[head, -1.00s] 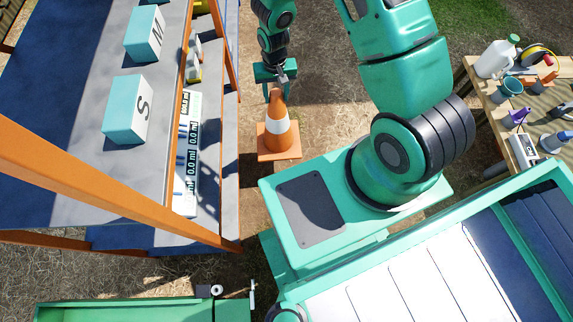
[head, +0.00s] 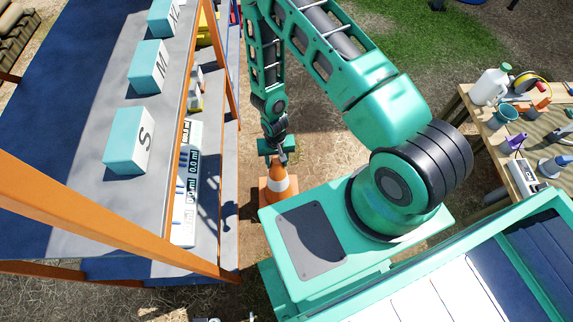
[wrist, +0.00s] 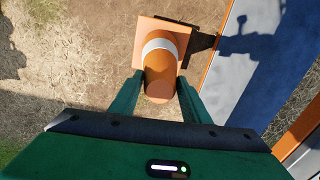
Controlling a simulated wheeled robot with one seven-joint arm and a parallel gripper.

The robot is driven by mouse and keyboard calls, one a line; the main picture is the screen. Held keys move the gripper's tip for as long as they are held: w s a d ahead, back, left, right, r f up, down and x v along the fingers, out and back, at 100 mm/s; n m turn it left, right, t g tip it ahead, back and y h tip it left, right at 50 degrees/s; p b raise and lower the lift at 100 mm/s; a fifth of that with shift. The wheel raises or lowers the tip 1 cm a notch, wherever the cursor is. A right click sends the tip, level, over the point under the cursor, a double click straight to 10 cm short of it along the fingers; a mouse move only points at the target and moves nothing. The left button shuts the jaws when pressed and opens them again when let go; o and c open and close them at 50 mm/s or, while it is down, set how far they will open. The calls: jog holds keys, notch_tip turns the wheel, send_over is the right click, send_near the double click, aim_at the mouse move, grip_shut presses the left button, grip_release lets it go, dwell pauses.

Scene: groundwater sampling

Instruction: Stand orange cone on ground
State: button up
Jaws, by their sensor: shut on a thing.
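The orange cone (head: 281,182) with a white band is upright in the head view, just right of the shelf rack and left of my green base. In the wrist view the cone (wrist: 161,75) lies between the two fingers, with its square base beyond them and its top toward me. My gripper (head: 279,158) is at the cone's top; in the wrist view my gripper (wrist: 160,92) is shut on the cone's upper part. Whether the base touches the ground is hard to tell; its lower part is partly hidden by my base in the head view.
An orange-framed shelf rack (head: 190,50) with teal boxes marked S (head: 130,140) and M (head: 148,66) stands close on the left. A wooden table (head: 490,125) with bottles and tools is at the right. Dry ground (head: 330,130) is open beyond the cone.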

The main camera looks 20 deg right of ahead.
jog(key=w+d+f, duration=0.3)
jog(key=d+f, duration=0.3)
jog(key=f, duration=0.2)
dwell(0.4)
jog(key=o, duration=1.1)
